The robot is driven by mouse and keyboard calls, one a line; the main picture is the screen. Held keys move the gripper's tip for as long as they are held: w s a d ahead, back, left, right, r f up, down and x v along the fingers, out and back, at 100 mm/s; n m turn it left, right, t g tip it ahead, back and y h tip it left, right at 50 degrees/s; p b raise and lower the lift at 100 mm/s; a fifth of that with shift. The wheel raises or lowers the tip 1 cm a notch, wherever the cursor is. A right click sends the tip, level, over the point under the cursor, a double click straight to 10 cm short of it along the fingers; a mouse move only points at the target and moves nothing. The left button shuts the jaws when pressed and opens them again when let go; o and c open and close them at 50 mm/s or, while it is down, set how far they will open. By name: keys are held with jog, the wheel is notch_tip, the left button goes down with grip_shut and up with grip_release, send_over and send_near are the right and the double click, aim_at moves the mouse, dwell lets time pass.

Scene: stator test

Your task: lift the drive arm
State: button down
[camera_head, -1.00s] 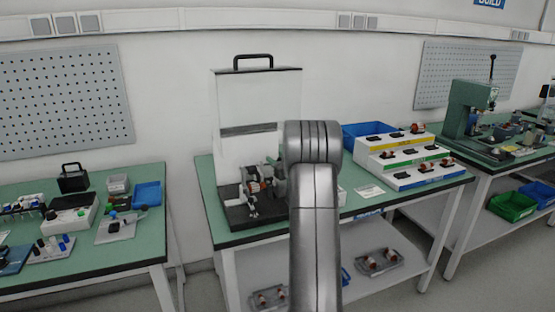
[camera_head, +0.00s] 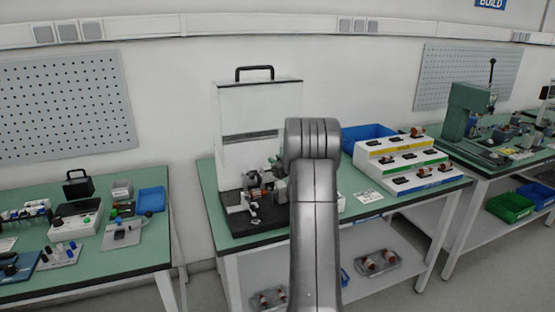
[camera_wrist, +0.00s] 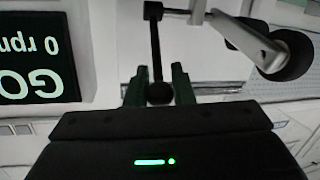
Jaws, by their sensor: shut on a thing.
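In the wrist view my gripper (camera_wrist: 160,76) has its two green fingers on either side of a black ball knob (camera_wrist: 160,94), shut on it. A thin black rod (camera_wrist: 155,45) runs from the knob to a small black end piece near the top edge; I take this rod and knob to be the drive arm. In the head view the test stand (camera_head: 245,226) has a black base and a tall pale back panel with a black handle. My own grey arm hides part of the stand and most of the gripper there.
In the wrist view a dark display (camera_wrist: 40,60) with pale green characters is at left, and a grey arm with a black roller-like end (camera_wrist: 285,55) is at right. The head view shows a stepped parts rack (camera_head: 405,165) and a blue bin (camera_head: 365,135) on the green bench.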

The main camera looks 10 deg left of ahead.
jog(key=shift+w+a+r, duration=0.2)
jog(key=shift+w+r, duration=0.15)
jog(key=c, duration=1.7)
grip_release()
jog(key=o, duration=0.4)
jog(key=shift+w+f, duration=0.15)
jog(key=shift+o, duration=0.2)
jog(key=b+v, duration=0.1)
jog(key=v, duration=1.3)
jog(key=shift+b, duration=0.35)
jog(key=shift+a, duration=0.1)
